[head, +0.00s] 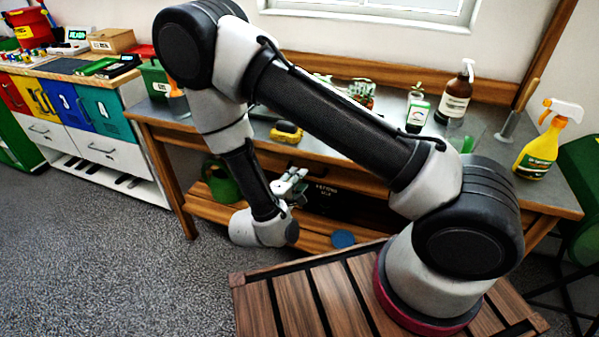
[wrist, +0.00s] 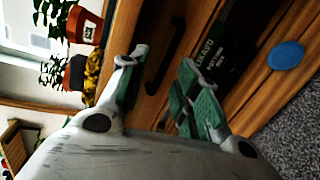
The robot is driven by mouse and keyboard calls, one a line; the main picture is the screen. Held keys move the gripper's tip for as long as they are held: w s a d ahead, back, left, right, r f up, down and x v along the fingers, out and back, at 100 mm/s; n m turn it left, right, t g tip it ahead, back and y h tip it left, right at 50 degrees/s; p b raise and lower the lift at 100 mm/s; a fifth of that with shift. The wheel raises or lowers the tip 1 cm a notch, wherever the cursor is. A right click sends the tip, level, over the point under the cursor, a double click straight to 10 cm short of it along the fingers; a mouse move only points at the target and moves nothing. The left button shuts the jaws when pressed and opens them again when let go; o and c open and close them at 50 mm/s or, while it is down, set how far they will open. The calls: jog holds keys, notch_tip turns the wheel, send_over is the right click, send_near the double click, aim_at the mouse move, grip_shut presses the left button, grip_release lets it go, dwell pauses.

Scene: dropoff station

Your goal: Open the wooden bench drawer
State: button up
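The wooden bench (head: 175,172) stands in front of me with a grey top. Its drawer front (wrist: 148,30) shows in the wrist view as a brown wooden panel and looks closed. A dark bar handle (wrist: 166,55) is on that panel. My gripper (head: 290,188) is at the bench's front, below the top's edge. In the wrist view my gripper (wrist: 163,88) has its two green-padded fingers spread apart, with the handle ahead of the gap between them. Nothing is held. In the head view my arm and gripper hide much of the drawer and its handle.
A green watering can (head: 221,182) is at the left. Floor at left is clear.

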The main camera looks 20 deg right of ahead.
jog(key=shift+m+t+y, duration=0.3)
jog(key=shift+t+y, duration=0.1)
jog(key=shift+y, duration=0.1)
jog(key=w+d, duration=0.1)
jog(key=w, duration=0.1)
jog(key=w+d+f, duration=0.1)
jog(key=w, duration=0.1)
jog(key=w+f, duration=0.1)
jog(key=w, duration=0.1)
jog(key=shift+w+d+f, duration=0.25)
jog(key=shift+w+d, duration=0.05)
jog(key=shift+d, duration=0.1)
grip_shut()
